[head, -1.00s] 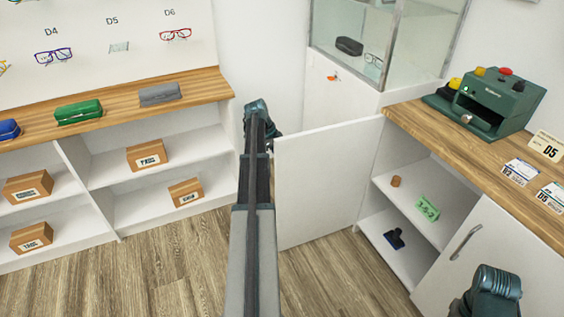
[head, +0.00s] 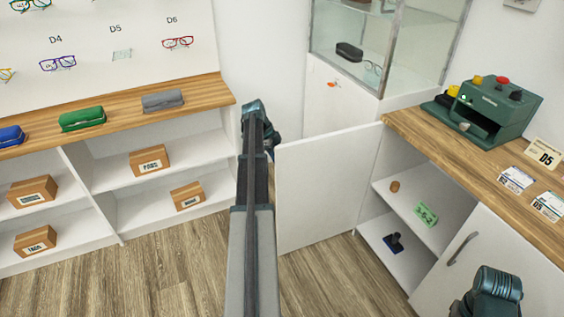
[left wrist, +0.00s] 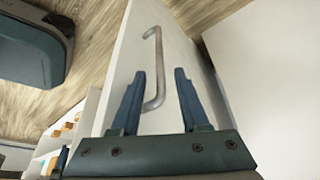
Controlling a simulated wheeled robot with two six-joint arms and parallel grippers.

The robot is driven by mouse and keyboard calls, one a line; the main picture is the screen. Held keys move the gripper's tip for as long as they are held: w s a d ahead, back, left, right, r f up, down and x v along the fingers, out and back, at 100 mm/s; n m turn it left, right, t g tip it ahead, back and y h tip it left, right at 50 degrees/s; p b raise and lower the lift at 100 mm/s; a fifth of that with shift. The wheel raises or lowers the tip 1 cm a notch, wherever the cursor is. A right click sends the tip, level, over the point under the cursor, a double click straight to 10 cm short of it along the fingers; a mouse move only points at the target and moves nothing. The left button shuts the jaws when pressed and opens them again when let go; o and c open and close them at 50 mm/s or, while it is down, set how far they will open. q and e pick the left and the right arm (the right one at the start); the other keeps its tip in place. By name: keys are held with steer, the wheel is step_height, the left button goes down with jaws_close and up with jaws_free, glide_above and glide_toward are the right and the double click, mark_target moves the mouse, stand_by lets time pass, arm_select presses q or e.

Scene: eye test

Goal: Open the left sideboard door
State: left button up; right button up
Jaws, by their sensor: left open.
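The left sideboard door (head: 325,185) stands wide open, swung out to the left from the sideboard (head: 405,283). Its inside face shows in the head view, where its handle is hidden. In the left wrist view the door (left wrist: 122,65) runs up the middle, with its metal bar handle (left wrist: 159,52). My left gripper (left wrist: 160,74) is open, with one finger on each side of the handle's near end. I cannot tell whether they touch it. In the head view my left arm hides the gripper at the door's free edge. My right gripper is not in view; only part of that arm shows.
White shelves (head: 205,152) stand left of the open door, with bare floor (head: 180,275) in front.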

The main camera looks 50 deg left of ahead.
arm_select(q)
steer(key=p+v, duration=0.9)
steer(key=v, duration=0.1)
steer(key=shift+r, duration=0.35)
